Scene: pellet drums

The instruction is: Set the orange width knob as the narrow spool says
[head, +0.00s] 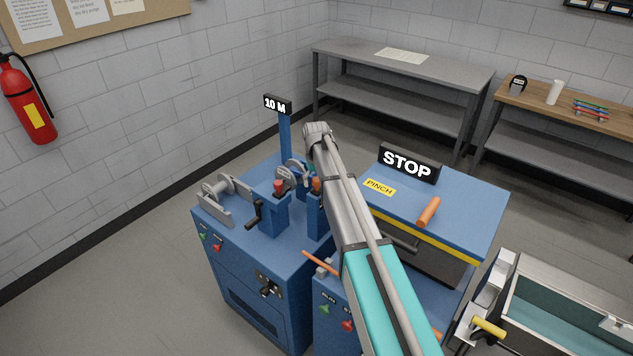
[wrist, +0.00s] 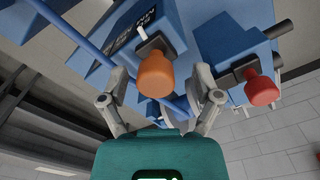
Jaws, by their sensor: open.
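The orange width knob (wrist: 156,76) sits on a blue block beside a dark plate with white lettering, too blurred to read, and a white pointer. It also shows in the head view (head: 317,185), beside my arm. My gripper (wrist: 160,76) is open, with one finger on each side of the knob in the wrist view; contact is not visible. In the head view my gripper is mostly hidden behind my arm. A grey spool (head: 216,188) is at the machine's left end. I cannot tell whether it is the narrow spool, and no writing on it is readable.
A red knob (wrist: 262,91) is on the neighbouring blue block, close to my right finger in the wrist view. A "10 M" sign (head: 278,104) stands on a post behind. A blue unit with a "STOP" sign (head: 408,163) is to the right of my arm.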

